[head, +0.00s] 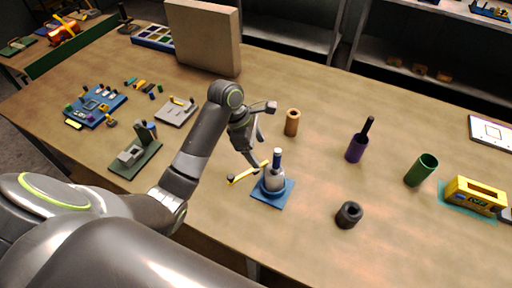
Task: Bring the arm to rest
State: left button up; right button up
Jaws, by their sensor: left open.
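My left arm reaches in from the left over the workbench (300,227). My left gripper (262,138) is open above the bench, with no object seen between its fingers. It is up and behind the silver cylinder with a blue top (274,178), which stands on a blue square base (268,197). A yellow-and-black bar (246,174) lies just left of that base, below the gripper.
A copper cylinder (292,122), a purple holder (356,150), a black ring (349,214) and a green cup (421,170) stand to the right. A yellow block (474,196) is far right. A cardboard-coloured box (203,38) and a grey-green fixture (134,157) are left.

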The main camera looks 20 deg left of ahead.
dwell(0.5)
pick_arm(q)
jog(key=s+a+f+m+t+y, duration=0.1)
jog(key=s+a+f+m, duration=0.1)
jog(key=s+f+m, duration=0.4)
jog(key=s+a+f+m+t+y, duration=0.1)
jog(key=s+a+m+y, duration=0.2)
jog(key=s, duration=0.5)
jog(key=s+a+r+m+y, duration=0.2)
jog(key=s+a+m, duration=0.2)
jog(key=s+m, duration=0.8)
notch_tip(320, 180, down, 30)
jog(key=s+a+b, duration=0.1)
jog(key=a+b, duration=0.1)
jog(key=b, duration=0.4)
jog(key=s+f+g+b, duration=0.1)
jog(key=s+f+b, duration=0.2)
jog(key=s+f, duration=0.5)
jog(key=s+d+f+g+b, duration=0.1)
jog(key=s+f+b, duration=0.2)
jog(key=s+f, duration=0.4)
notch_tip(320, 180, down, 8)
jog(key=shift+s+h, duration=0.4)
jog(key=shift+d, duration=0.1)
